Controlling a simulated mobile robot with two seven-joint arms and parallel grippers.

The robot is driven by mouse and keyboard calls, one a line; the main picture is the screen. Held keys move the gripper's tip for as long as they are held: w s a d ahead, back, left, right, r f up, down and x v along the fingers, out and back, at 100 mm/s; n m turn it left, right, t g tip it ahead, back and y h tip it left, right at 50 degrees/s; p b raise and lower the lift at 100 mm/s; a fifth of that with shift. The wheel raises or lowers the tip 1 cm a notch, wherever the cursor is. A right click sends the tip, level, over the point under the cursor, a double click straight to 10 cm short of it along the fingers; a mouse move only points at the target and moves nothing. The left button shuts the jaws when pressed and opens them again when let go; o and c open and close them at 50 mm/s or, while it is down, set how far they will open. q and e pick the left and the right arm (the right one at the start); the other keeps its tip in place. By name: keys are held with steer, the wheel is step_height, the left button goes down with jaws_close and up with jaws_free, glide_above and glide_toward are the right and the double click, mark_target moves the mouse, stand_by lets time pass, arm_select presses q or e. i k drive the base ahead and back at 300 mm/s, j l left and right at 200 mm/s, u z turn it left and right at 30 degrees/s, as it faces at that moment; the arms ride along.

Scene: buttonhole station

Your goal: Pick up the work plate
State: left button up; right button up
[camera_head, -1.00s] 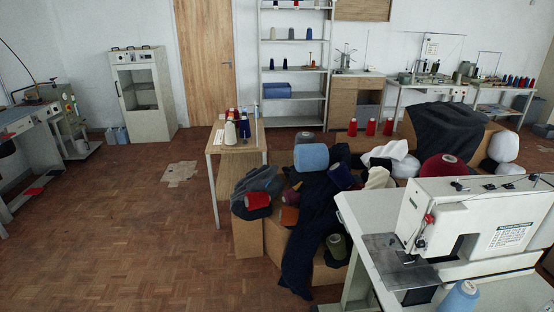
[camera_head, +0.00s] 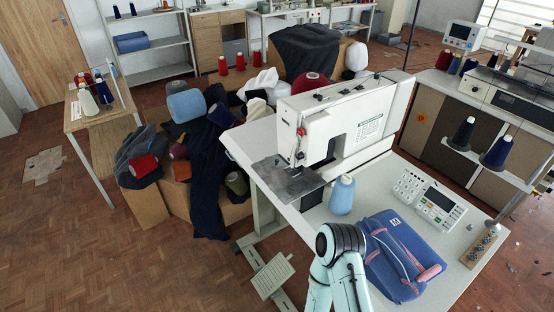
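A grey metal plate (camera_head: 287,179), which looks like the work plate, lies flat at the left end of the white sewing machine (camera_head: 345,112), at the table's edge. It appears to sit below the machine head; I cannot tell if it is loose or fixed. A bent part of one of my arms, pale green with a black joint, rises at the bottom centre in front of the table. Neither of my grippers is in view.
The white machine table (camera_head: 262,138) holds a light blue thread cone (camera_head: 342,195), a blue fabric case (camera_head: 392,262) and a control panel (camera_head: 434,204). A foot pedal (camera_head: 272,275) stands below. Boxes with cloth and cones crowd the left. Parquet floor is open at lower left.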

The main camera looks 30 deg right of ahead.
mark_target(310, 188)
steer(key=i+j, duration=0.1)
steer(key=i+j+z, duration=0.1)
steer(key=i+z, duration=0.2)
steer(key=i, duration=0.2)
steer(key=i+j+z, duration=0.3)
steer(key=i, duration=0.25)
